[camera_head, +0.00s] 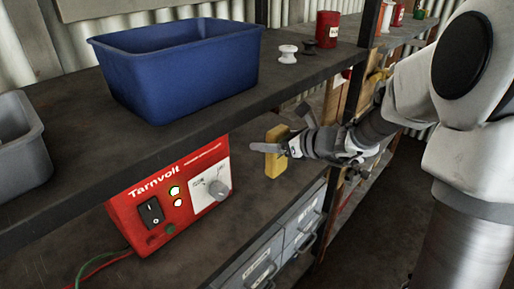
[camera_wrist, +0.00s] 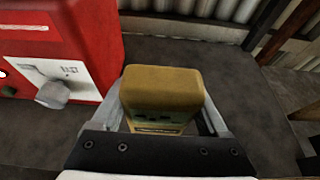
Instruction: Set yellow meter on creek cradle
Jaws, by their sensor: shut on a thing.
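My gripper (camera_head: 277,148) is shut on the yellow meter (camera_head: 273,164), a small boxy yellow block, near the front of the lower shelf. In the wrist view the meter (camera_wrist: 160,92) sits between the two fingers, with dark marks on its near face. I cannot tell whether it touches the shelf. It is to the right of a red Tarnvolt box (camera_head: 172,196) and apart from it. I cannot make out a creek cradle in either view.
The lower shelf (camera_head: 222,222) has bare room around the meter. The upper shelf (camera_head: 200,122) passes above, holding a blue bin (camera_head: 180,75), a grey bin (camera_head: 18,145), white spools (camera_head: 288,53) and a red can (camera_head: 327,30). Grey drawers (camera_head: 275,250) sit below.

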